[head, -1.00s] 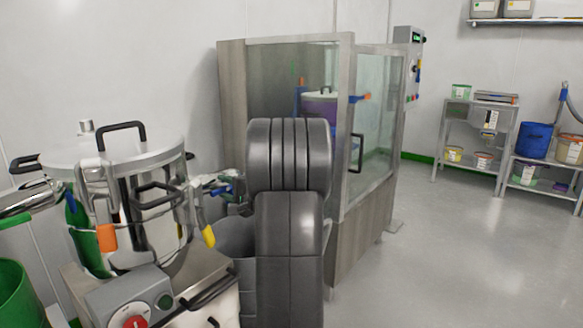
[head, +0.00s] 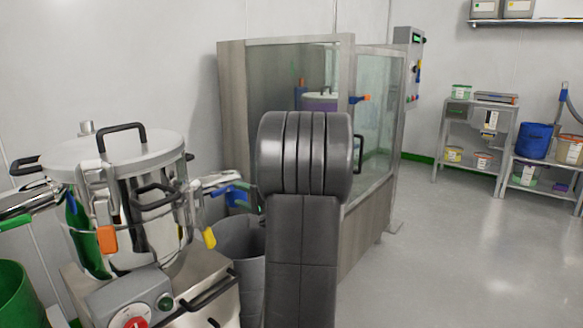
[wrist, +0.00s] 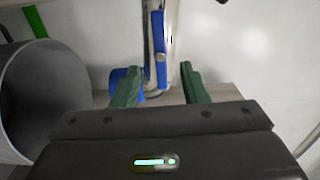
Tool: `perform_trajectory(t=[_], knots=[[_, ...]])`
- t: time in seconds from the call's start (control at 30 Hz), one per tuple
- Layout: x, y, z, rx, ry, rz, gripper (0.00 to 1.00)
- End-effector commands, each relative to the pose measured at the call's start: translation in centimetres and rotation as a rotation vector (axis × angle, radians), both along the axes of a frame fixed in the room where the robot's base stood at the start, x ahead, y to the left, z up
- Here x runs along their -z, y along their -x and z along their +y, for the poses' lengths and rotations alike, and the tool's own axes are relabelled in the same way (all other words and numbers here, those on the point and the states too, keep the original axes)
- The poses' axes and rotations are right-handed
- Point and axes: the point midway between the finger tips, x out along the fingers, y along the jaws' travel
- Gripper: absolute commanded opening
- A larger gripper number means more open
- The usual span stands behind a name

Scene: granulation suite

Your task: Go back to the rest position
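My gripper (wrist: 160,88) shows in the wrist view as two green fingers standing well apart, with nothing gripped between them. A blue-handled metal part (wrist: 158,45) lies beyond the fingertips; its distance is hard to judge. In the head view my dark arm rises in the middle of the picture and hides my gripper. Blue grips on a metal part (head: 230,192) show just left of my arm, beside the steel vessel (head: 145,220).
A grey bin (head: 243,250) stands close left of my arm and also shows in the wrist view (wrist: 45,105). A glass-walled cabinet (head: 230,120) stands behind my arm. A green bin (head: 18,295) is at far left. Open floor (head: 460,250) lies to the right, before shelves (head: 475,133).

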Motion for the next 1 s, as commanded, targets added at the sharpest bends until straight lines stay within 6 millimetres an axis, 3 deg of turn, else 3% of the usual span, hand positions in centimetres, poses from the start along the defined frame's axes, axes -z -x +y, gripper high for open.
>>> perform_trajectory(t=[0.37,1.0], knots=[[-0.1,4.3,-5.6,0.005,0.000,0.001,0.40],[0.2,-3.0,4.1,-0.004,-0.001,-0.002,0.40]])
